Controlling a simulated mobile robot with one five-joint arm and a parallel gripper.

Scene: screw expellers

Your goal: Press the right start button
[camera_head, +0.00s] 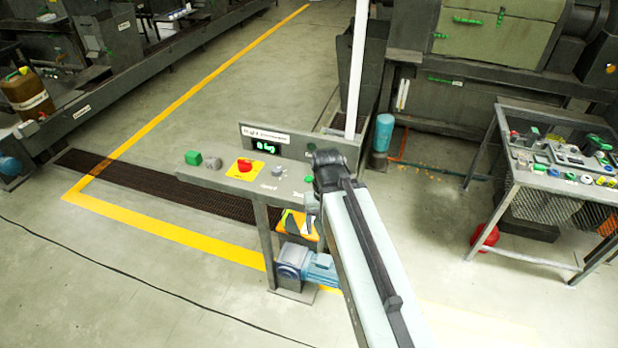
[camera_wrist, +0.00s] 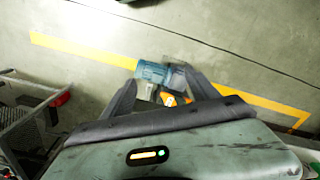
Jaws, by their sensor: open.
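A narrow control panel stand (camera_head: 225,181) in the head view carries a sign reading "Right" and a lit green display (camera_head: 265,147). On its top are a green button (camera_head: 193,158) at the left end, a grey knob (camera_head: 212,163) and a red button (camera_head: 245,165) on a yellow plate. A second grey knob (camera_head: 277,170) and a small green button (camera_head: 309,180) are farther right. My gripper (camera_head: 311,205) is at the panel's right end, hiding part of it, well right of the left green button. In the wrist view my gripper (camera_wrist: 157,80) has its fingers apart and empty.
A blue motor (camera_head: 308,265) stands on the floor below the panel; it also shows in the wrist view (camera_wrist: 152,72). A table with several buttons (camera_head: 565,160) stands at the right. Floor at the left front is clear except for a cable.

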